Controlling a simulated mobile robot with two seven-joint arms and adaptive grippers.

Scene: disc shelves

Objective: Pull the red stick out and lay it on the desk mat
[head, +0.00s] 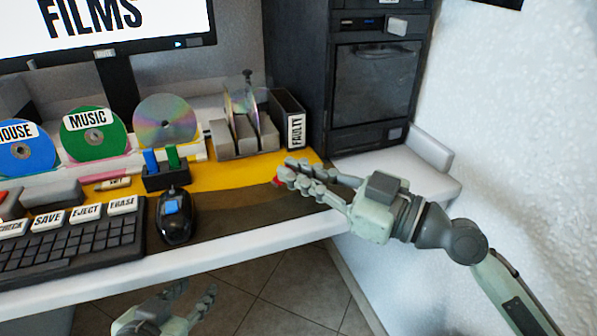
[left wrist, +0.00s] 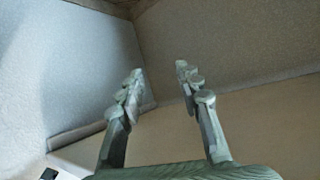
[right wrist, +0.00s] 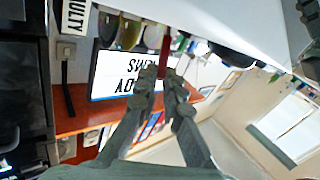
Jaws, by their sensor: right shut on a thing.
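My right gripper (head: 279,174) is shut on the red stick (head: 277,181), above the right part of the desk mat. Only a small red end shows past the fingertips in the head view. In the right wrist view, the red stick (right wrist: 165,48) is between the fingertips of my right gripper (right wrist: 162,82). A black holder (head: 166,178) stands apart to the left with a blue stick (head: 151,161) and a green stick (head: 172,155) upright in it. The yellow and brown desk mat (head: 235,201) lies on the desk. My left gripper (head: 193,296) is open and empty below the desk edge.
A black mouse (head: 175,222) and a keyboard (head: 75,250) are at the left. A disc rack (head: 238,142) and a FAULTY box (head: 290,120) stand behind the mat. A dark computer tower (head: 375,85) stands at the back right. The mat right of the mouse is clear.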

